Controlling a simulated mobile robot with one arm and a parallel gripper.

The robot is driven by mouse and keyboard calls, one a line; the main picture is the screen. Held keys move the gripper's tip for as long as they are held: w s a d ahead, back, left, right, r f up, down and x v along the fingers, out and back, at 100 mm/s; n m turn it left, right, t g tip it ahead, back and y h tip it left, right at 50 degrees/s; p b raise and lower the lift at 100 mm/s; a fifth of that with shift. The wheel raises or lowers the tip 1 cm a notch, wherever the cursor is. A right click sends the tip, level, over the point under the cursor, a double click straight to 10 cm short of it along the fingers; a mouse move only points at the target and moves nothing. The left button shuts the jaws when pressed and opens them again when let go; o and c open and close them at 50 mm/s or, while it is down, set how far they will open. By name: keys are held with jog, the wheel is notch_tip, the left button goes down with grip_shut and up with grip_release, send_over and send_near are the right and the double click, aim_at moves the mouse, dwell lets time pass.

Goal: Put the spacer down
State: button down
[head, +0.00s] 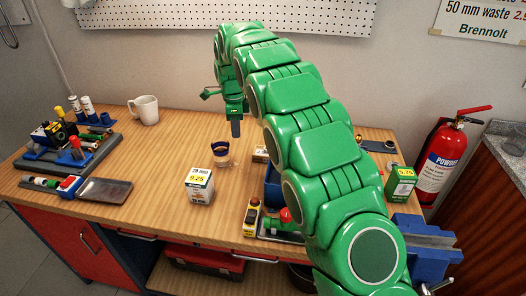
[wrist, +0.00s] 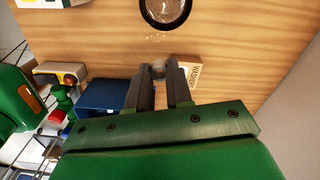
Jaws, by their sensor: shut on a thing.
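My gripper (head: 236,130) hangs fingers down over the back middle of the wooden bench (head: 150,185). In the wrist view its two dark fingers (wrist: 159,84) are close together, shut on a small greyish, rounded piece at their tips. I take this piece to be the spacer (wrist: 158,69); it is small and partly hidden by the fingers. In the head view I cannot make it out. How far it is above the wood I cannot tell.
A dark-rimmed clear cup (head: 221,152) and a small labelled box (head: 260,154) stand near my gripper. A blue bin (wrist: 103,97) is close to the fingers' left in the wrist view. A priced carton (head: 200,185) stands in front; a white mug (head: 145,109) is at the back left.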

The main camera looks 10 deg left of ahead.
aim_at(260, 150)
jog(key=w+d+m, duration=0.6)
jog(key=d, duration=0.1)
jog(key=shift+w+a+f, duration=0.1)
jog(key=shift+w+f, duration=0.05)
jog(key=shift+f, duration=2.4)
jog(key=shift+w+a+f, duration=0.1)
jog(key=shift+f, duration=2.4)
jog(key=shift+f, duration=0.1)
jog(key=c, duration=1)
grip_release()
jog(key=shift+c, duration=0.2)
notch_tip(260, 150, up, 12)
